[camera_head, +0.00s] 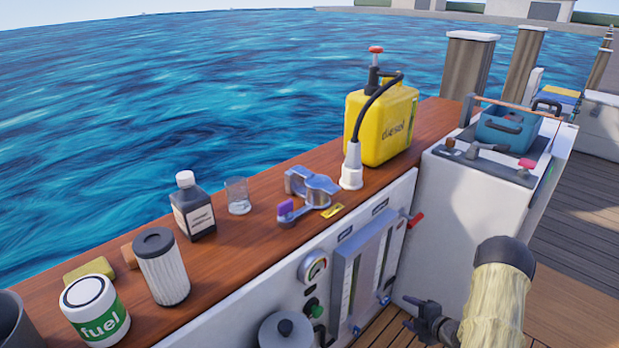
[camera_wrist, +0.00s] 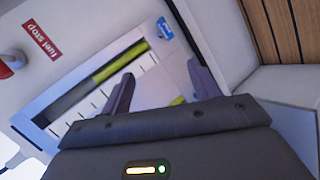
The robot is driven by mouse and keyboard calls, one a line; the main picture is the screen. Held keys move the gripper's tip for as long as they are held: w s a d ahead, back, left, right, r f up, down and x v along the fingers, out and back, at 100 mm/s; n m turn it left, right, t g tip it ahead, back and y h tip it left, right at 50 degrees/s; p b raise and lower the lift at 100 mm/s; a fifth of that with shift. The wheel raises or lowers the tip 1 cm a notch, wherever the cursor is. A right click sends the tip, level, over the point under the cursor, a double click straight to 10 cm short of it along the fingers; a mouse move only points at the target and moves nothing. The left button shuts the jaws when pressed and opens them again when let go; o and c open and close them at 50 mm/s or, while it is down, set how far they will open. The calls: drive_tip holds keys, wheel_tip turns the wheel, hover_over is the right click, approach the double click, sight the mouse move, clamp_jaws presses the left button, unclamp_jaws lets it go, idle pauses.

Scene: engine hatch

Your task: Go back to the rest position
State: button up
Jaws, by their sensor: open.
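My gripper (camera_head: 409,312) is in the lower right of the head view, in front of the white engine panel and to the right of the sight gauges (camera_head: 362,272). In the wrist view my gripper (camera_wrist: 160,69) has its two dark fingers spread apart with nothing between them. Behind the fingers are a gauge with a yellow-green column (camera_wrist: 120,61) and a blue valve (camera_wrist: 164,28). I cannot tell the exact gap between the fingers and the panel.
The wooden ledge holds a yellow diesel can (camera_head: 381,125), a silver clamp-like tool (camera_head: 311,188), a dark bottle (camera_head: 193,208), a glass (camera_head: 238,196), a pleated filter (camera_head: 162,268) and a fuel tin (camera_head: 95,312). A red handle (camera_head: 416,217) juts from the panel. Open deck (camera_head: 580,250) lies at right.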

drive_tip(key=s+a+r+m+g+h, duration=0.1)
drive_tip(key=a+r+m+g+h, duration=0.15)
drive_tip(key=r+m, duration=0.5)
drive_tip(key=s+a+r+m+g+h, duration=0.15)
drive_tip(key=r+m+h, duration=0.25)
drive_tip(key=r, duration=0.6)
drive_tip(key=s+a+r+m+g, duration=0.1)
drive_tip(key=s+a+r+m, duration=0.25)
drive_tip(key=s, duration=0.35)
drive_tip(key=s+a+r+m+g, duration=0.2)
drive_tip(key=s+a+m, duration=0.15)
drive_tip(key=s, duration=0.25)
drive_tip(key=s+a+r+m+g, duration=0.1)
drive_tip(key=s+a+r+m, duration=0.25)
drive_tip(key=s, duration=0.35)
wheel_tip(320, 180, up, 38)
drive_tip(key=n+p, duration=0.1)
drive_tip(key=p, duration=3.7)
drive_tip(key=shift+a+f+y, duration=0.2)
drive_tip(key=shift+f+y, duration=0.05)
drive_tip(key=shift+y, duration=0.1)
